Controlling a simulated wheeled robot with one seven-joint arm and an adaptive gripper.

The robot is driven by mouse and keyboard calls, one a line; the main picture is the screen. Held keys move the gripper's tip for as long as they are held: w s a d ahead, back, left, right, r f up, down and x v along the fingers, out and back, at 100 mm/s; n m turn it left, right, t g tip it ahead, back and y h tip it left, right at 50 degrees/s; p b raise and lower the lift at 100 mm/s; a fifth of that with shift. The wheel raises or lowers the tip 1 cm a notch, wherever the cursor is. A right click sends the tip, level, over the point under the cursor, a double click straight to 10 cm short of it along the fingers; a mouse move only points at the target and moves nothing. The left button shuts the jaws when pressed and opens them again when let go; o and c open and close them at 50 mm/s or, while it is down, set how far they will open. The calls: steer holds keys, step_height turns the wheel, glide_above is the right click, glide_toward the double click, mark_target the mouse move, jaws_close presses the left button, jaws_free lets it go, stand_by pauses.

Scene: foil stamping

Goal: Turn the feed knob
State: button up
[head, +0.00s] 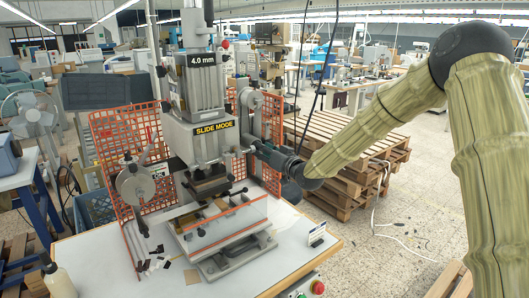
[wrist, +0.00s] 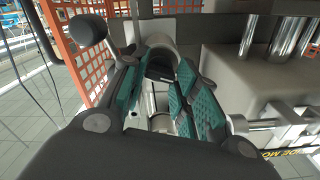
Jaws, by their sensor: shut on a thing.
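The stamping machine (head: 205,135) stands on a white-topped table, with a "SLIDE MODE" label on its head. My gripper (head: 257,147) reaches in from the right and meets the right side of the machine's head, just beside that label. In the wrist view my gripper (wrist: 165,95) has its teal-padded fingers on both sides of a pale grey round part, the feed knob (wrist: 160,44), and is shut on it. The fingers cover much of the knob. In the head view the knob is hidden behind my gripper.
Orange mesh guards (head: 122,150) stand on both sides of the machine. A dark ball-ended handle (wrist: 88,28) is close to my gripper in the wrist view. Stacked wooden pallets (head: 350,140) stand behind my forearm. A white bottle (head: 60,281) is at the table's front left.

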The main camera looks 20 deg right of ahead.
steer(key=shift+f, duration=0.15)
steer(key=shift+n+b, duration=6.7)
steer(key=shift+b, duration=2.35)
steer(key=o, duration=1)
steer(key=shift+d, duration=0.1)
